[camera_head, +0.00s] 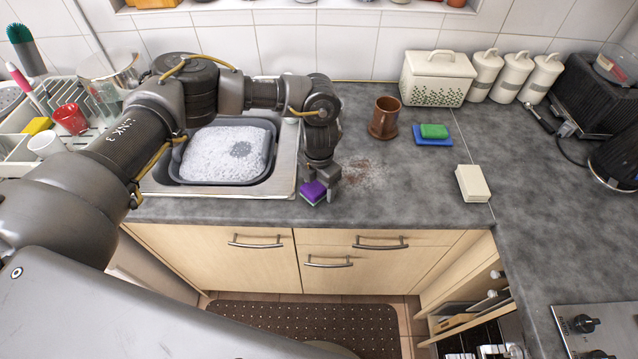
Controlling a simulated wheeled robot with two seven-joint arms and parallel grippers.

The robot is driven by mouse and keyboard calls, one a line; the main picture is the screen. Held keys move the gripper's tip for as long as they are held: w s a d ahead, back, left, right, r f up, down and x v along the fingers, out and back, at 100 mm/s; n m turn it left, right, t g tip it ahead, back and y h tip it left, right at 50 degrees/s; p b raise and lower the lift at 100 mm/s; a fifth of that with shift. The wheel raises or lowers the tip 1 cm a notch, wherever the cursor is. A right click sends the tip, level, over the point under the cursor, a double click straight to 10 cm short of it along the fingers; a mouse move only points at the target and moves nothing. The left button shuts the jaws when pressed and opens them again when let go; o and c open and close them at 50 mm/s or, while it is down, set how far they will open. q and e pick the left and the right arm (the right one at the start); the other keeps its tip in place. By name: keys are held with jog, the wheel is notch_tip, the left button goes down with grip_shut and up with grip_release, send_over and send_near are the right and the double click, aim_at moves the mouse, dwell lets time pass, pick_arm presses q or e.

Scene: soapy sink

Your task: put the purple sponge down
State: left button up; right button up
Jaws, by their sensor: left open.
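The purple sponge (314,192) sits at the right front corner of the sink (286,178), near the countertop's front edge. It looks tilted, and I cannot tell exactly what its underside rests on. My left gripper (322,196) is right at the sponge, pointing down, with its jaws open. One finger shows just right of the sponge, and the sponge lies at the left finger. The gripper partly hides the sponge's far side. My right gripper is not in view.
A soapy grey basin (226,152) fills the sink. Brown crumbs (364,171) lie on the countertop (400,198) right of the gripper. Farther right are a brown mug (385,114), a green sponge (434,131) on a blue cloth (432,141), and a cream block (473,183). The front countertop between is clear.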

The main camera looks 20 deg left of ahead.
pick_arm(q)
jog(key=shift+r, duration=0.4)
notch_tip(320, 180, up, 12)
jog(key=b, duration=0.2)
jog(key=shift+f+b, duration=0.25)
jog(key=shift+b, duration=0.05)
jog(key=shift+d, duration=0.1)
